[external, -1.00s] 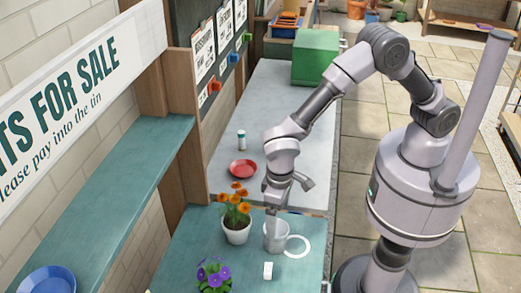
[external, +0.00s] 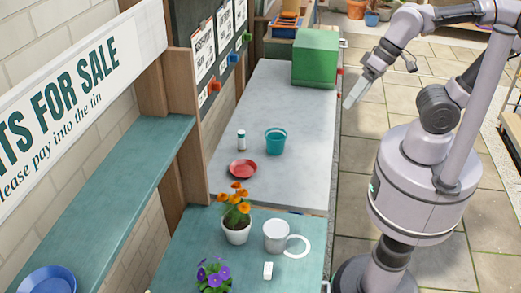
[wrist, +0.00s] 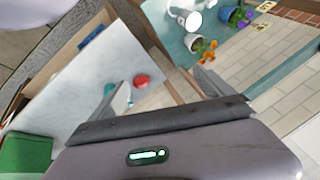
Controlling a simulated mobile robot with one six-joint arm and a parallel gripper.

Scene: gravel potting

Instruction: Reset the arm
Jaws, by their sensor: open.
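My gripper (external: 356,92) is raised over the paved floor, to the right of the grey counter and in front of the green box. It is apart from everything on the benches. In the wrist view its two fingers (wrist: 144,90) stand apart with nothing held between them. My arm is folded back up to the right and partly leaves the external frame.
The grey counter (external: 290,95) holds a green box (external: 315,57), a teal pot (external: 275,143), a small white bottle (external: 241,141) and a red saucer (external: 243,169).

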